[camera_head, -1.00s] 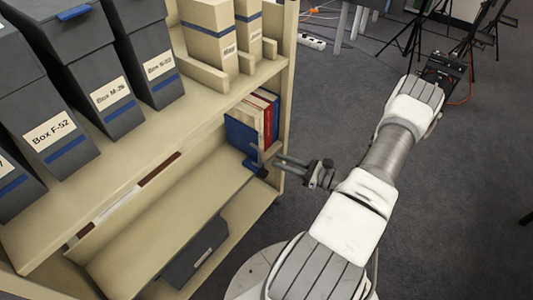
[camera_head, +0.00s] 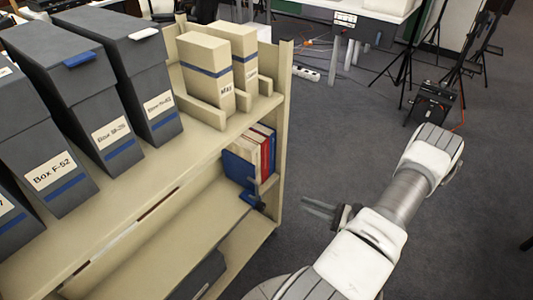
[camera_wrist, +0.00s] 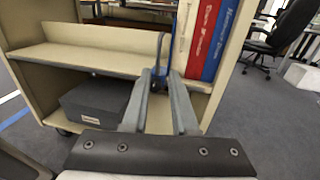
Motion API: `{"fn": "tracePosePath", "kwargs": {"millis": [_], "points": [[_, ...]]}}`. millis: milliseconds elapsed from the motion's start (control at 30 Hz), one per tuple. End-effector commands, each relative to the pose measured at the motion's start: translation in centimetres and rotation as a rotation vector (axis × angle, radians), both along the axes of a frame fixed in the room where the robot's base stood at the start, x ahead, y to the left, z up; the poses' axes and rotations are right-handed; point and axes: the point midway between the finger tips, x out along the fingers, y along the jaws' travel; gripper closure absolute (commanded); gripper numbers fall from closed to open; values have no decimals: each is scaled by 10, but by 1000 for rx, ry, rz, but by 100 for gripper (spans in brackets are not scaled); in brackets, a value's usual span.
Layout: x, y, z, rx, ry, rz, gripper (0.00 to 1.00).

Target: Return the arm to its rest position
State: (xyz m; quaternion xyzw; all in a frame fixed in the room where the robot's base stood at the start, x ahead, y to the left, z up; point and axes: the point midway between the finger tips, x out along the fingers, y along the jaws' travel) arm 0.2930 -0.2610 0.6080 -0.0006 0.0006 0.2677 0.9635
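My gripper (camera_head: 304,204) is out in front of the shelf unit's right end, over the floor, with its fingers pointing left toward the shelf. It is blurred in the head view. In the wrist view my gripper (camera_wrist: 161,75) has its two grey fingers apart with nothing held between them. A thin blue bookend (camera_wrist: 158,52) shows beyond the fingertips, on the shelf. My white arm reaches from the bottom of the head view up to the right, then bends back.
The beige shelf unit (camera_head: 284,135) fills the left. It carries dark archival boxes (camera_head: 150,95), beige boxes (camera_head: 212,80) and, lower, upright books (camera_head: 262,155). A black case (camera_head: 433,102) and tripods stand at the back right. Grey floor is clear around my arm.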

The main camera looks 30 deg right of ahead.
Motion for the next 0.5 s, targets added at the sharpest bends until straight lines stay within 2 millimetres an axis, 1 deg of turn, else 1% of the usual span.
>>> {"fn": "tracePosePath", "kwargs": {"millis": [167, 267, 367, 467, 500], "points": [[0, 0, 0, -1, -1, 2, 73], [4, 3, 7, -17, 0, 28, 73], [15, 10, 24, -69, 0, 103, 73], [30, 26, 50, -151, 0, 226, 73], [36, 33, 62, -192, -1, 281, 73]]}}
